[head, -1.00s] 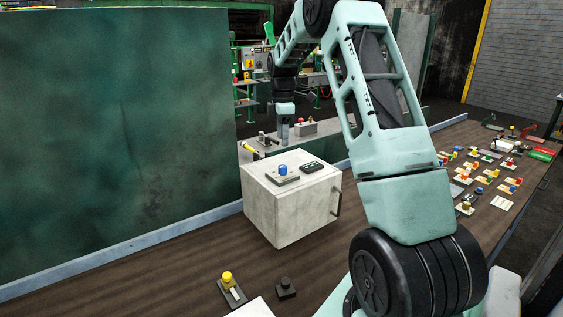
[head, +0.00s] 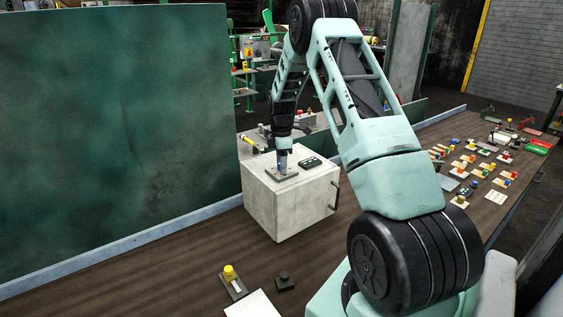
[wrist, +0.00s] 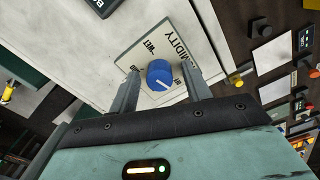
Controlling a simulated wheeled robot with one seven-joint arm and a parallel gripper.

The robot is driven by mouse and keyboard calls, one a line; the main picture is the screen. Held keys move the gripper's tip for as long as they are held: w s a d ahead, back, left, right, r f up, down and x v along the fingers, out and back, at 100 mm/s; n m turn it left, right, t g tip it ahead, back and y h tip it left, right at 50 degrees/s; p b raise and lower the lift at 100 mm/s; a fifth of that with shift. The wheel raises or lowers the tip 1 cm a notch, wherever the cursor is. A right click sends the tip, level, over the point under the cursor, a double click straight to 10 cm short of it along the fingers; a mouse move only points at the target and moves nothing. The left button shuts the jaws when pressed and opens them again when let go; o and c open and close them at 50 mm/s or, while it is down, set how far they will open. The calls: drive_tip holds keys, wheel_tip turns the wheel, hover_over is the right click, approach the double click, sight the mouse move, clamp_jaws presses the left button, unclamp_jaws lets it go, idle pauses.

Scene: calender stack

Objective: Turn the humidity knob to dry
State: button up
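The blue humidity knob (wrist: 160,75) sits on a pale plate (wrist: 150,45) lettered "HUMIDITY", with "WET" readable at its upper left; the dry mark cannot be read clearly. The knob has a white pointer line facing the lower right in the wrist view. The plate lies on top of a white cabinet (head: 290,205). My gripper (wrist: 160,88) is open, with one finger on each side of the knob and visible gaps between. In the head view my gripper (head: 283,165) points down over the knob and largely hides it.
A small dark display (head: 311,162) lies on the cabinet top beside the plate. A yellow-knobbed device (head: 229,272) and a black button box (head: 284,281) stand on the bench in front. Several coloured controls (head: 470,160) cover the right of the bench. A green panel (head: 110,130) rises at left.

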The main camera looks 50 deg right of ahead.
drive_tip(key=c, duration=0.9)
drive_tip(key=shift+c, duration=0.2)
drive_tip(key=shift+m+b, duration=0.3)
drive_tip(key=shift+m, duration=0.1)
drive_tip(key=m+b, duration=0.1)
drive_tip(key=m, duration=0.1)
drive_tip(key=shift+f+m, duration=0.1)
drive_tip(key=shift+m, duration=0.3)
drive_tip(key=m+b, duration=0.1)
drive_tip(key=m, duration=0.2)
drive_tip(key=shift+w+m+b, duration=0.1)
drive_tip(key=shift+m+b, duration=0.2)
drive_tip(key=shift+b, duration=0.1)
drive_tip(key=m+b, duration=0.1)
drive_tip(key=m, duration=0.5)
drive_tip(key=shift+r, duration=0.2)
drive_tip(key=shift+m, duration=0.4)
drive_tip(key=o, duration=1)
